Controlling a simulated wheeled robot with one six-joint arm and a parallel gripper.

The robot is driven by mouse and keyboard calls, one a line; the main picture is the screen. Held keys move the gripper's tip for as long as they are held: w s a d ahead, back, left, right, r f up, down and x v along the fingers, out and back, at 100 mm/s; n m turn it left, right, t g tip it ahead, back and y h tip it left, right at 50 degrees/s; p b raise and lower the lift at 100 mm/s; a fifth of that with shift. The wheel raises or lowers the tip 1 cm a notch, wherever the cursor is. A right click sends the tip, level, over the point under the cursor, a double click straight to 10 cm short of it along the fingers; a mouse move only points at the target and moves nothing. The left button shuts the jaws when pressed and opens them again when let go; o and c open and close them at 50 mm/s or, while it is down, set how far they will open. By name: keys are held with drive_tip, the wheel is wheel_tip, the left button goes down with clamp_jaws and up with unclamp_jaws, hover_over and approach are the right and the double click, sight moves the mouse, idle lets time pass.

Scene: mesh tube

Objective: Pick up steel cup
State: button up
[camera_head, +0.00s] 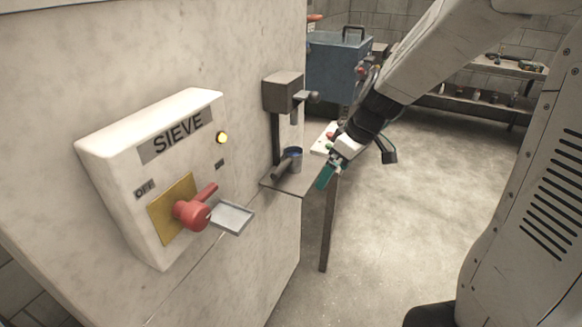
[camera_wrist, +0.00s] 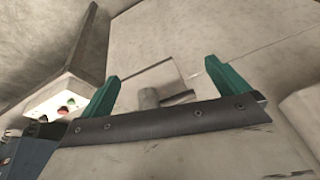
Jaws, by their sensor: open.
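The steel cup (camera_head: 293,155) is a small grey cup with a blue inside and a thick side handle. It stands upright on a small metal shelf (camera_head: 288,186) on the side of the pale cabinet, in the head view. My gripper (camera_head: 326,176) is just to the right of the cup and shelf, its teal fingers pointing down and left. In the wrist view my gripper (camera_wrist: 162,72) is open, with its two teal fingers wide apart. A short grey cylinder, which looks like the cup's handle (camera_wrist: 149,98), shows between them; the rest is mostly hidden. Nothing is held.
A dark dispenser-like box (camera_head: 283,92) hangs above the cup. A SIEVE switch box (camera_head: 160,165) with a red handle (camera_head: 193,211) and a small metal tray (camera_head: 231,217) are to the left. A white button panel (camera_head: 324,139) is behind my gripper. Open floor lies right.

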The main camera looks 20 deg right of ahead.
drive_tip(key=w+n, duration=0.1)
drive_tip(key=n, duration=0.1)
approach(283, 164)
wheel_tip(283, 164, down, 5)
drive_tip(key=shift+w+a+f+t, duration=0.1)
drive_tip(key=shift+w+a+t, duration=0.1)
drive_tip(key=shift+a, duration=0.2)
drive_tip(key=shift+w+a+f+t, duration=0.1)
drive_tip(key=shift+w+a, duration=0.1)
drive_tip(key=shift+a, duration=0.25)
drive_tip(key=x, duration=0.4)
drive_tip(key=shift+d+f, duration=0.1)
drive_tip(key=c, duration=1.2)
drive_tip(key=shift+c, duration=0.2)
